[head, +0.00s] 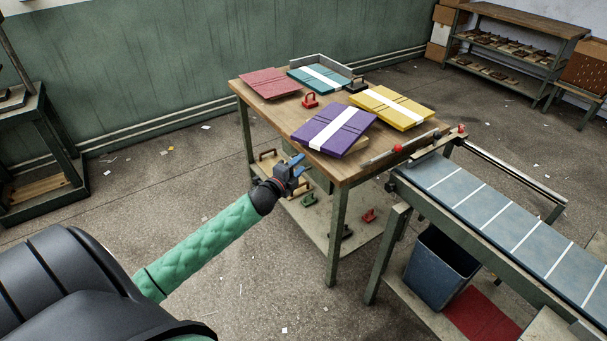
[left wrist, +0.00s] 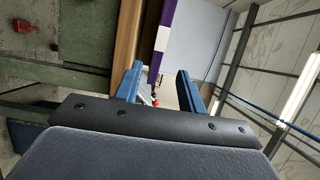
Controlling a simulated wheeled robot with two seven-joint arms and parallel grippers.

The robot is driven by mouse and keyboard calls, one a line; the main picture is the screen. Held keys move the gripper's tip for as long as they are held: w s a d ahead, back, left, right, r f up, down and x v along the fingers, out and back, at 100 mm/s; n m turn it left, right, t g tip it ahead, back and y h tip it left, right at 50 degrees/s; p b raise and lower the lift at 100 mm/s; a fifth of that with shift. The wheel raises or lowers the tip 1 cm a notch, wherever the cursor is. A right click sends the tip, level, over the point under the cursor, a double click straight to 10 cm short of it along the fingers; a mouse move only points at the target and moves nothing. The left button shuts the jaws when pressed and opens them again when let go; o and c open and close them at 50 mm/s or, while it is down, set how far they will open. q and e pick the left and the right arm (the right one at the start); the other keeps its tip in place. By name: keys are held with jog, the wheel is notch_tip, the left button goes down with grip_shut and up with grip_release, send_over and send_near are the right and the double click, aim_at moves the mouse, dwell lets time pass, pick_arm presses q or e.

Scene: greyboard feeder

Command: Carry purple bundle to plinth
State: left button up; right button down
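The purple bundle (head: 318,138) with a white band lies tilted near the front edge of the wooden table (head: 262,112), with a pale wooden edge showing under its right side. Part of the bundle also shows in the left wrist view (left wrist: 167,14), ahead of the fingers. My left gripper (head: 299,165) is in front of the table, just short of the bundle and not visibly touching it. Its blue fingers (left wrist: 160,72) are apart with nothing between them. I cannot tell which thing is the plinth. My right gripper is not in view.
A yellow bundle (head: 377,103), a teal bundle (head: 305,74) and a red bundle (head: 265,82) share the tabletop. A grey conveyor (head: 470,195) is at the right, above a blue bin (head: 437,268). The floor left of the table is mostly clear.

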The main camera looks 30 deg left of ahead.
pick_arm(q)
jog(key=s+d+f+n+g+y, duration=0.2)
jog(key=s+d+f+n+g, duration=0.7)
jog(key=s+d+f, duration=0.75)
jog(key=s+d+n+g+h, duration=0.1)
jog(key=s+d+n+g, duration=0.1)
jog(key=s+d, duration=0.3)
jog(key=s+d+n+g+h, duration=0.1)
jog(key=s+d, duration=0.4)
jog(key=s, duration=0.7)
jog(key=s+d+n+g, duration=0.4)
jog(key=s+d, duration=0.1)
jog(key=s, duration=0.3)
jog(key=shift+s+g+h, duration=0.3)
jog(key=shift+s+h, duration=0.1)
